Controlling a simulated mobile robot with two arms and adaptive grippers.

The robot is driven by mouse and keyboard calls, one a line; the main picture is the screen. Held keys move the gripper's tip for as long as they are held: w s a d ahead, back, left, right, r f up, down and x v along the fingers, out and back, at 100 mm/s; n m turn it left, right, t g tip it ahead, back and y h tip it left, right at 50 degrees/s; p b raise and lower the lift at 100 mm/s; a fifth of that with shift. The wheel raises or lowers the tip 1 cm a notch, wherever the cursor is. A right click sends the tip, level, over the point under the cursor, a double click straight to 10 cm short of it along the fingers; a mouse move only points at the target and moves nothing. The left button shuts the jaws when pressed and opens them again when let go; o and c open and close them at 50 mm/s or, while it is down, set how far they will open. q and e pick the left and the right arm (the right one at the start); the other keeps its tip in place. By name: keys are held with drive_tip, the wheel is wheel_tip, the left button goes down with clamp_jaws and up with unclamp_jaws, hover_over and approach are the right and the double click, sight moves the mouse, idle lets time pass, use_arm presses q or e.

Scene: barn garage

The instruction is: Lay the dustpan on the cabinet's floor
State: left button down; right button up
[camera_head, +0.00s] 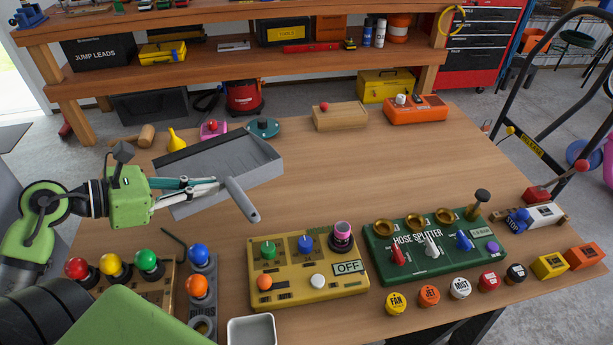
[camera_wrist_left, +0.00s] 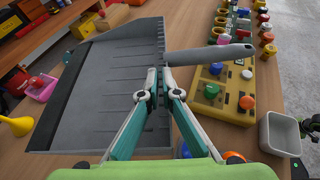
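The grey dustpan (camera_head: 225,160), with a dark front lip and a rounded grey handle (camera_head: 241,200), is over the left part of the wooden workbench. My left gripper (camera_head: 217,187) reaches in from the left, its fingers closed together on the dustpan's rear wall beside the handle. In the left wrist view the fingertips (camera_wrist_left: 160,78) meet at that wall, with the dustpan's ribbed pan (camera_wrist_left: 110,85) to the left and its handle (camera_wrist_left: 210,54) to the right. The pan looks raised and slightly tilted. I cannot identify the cabinet here.
The workbench (camera_head: 330,180) is clear in the middle. A yellow control panel (camera_head: 310,285), a green hose splitter panel (camera_head: 430,240) and several coloured buttons line the front. A yellow funnel (camera_head: 176,141) and a pink box (camera_head: 213,130) stand just behind the dustpan.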

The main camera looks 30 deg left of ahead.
sight(242, 182)
use_arm(q)
drive_tip(key=x, duration=0.2)
drive_tip(key=p+x, duration=0.1)
drive_tip(key=x, duration=0.1)
drive_tip(key=shift+w+d+r, duration=0.1)
drive_tip(key=shift+d+r, duration=0.05)
drive_tip(key=shift+r, duration=0.1)
drive_tip(key=x, duration=0.4)
drive_tip(key=shift+d+r+p, duration=0.1)
drive_tip(key=shift+d+p, duration=0.1)
drive_tip(key=shift+p, duration=0.15)
drive_tip(key=w+d+f, duration=0.1)
drive_tip(key=w+f, duration=0.1)
drive_tip(key=f, duration=0.1)
drive_tip(key=w+d+f, duration=0.1)
drive_tip(key=w+f, duration=0.1)
drive_tip(key=shift+w+d+f+p, duration=0.1)
drive_tip(key=shift+d+f+p, duration=0.15)
drive_tip(key=shift+d+p, duration=0.05)
drive_tip(key=shift+w+d+f, duration=0.2)
drive_tip(key=shift+w+f, duration=0.05)
drive_tip(key=shift+f, duration=0.2)
drive_tip(key=f, duration=0.3)
drive_tip(key=shift+w+d+f, duration=0.15)
drive_tip(key=shift+w+f, duration=0.1)
drive_tip(key=shift+f, duration=0.15)
use_arm(e)
drive_tip(key=s+r, duration=0.1)
drive_tip(key=s+d+r, duration=0.1)
drive_tip(key=shift+r, duration=0.35)
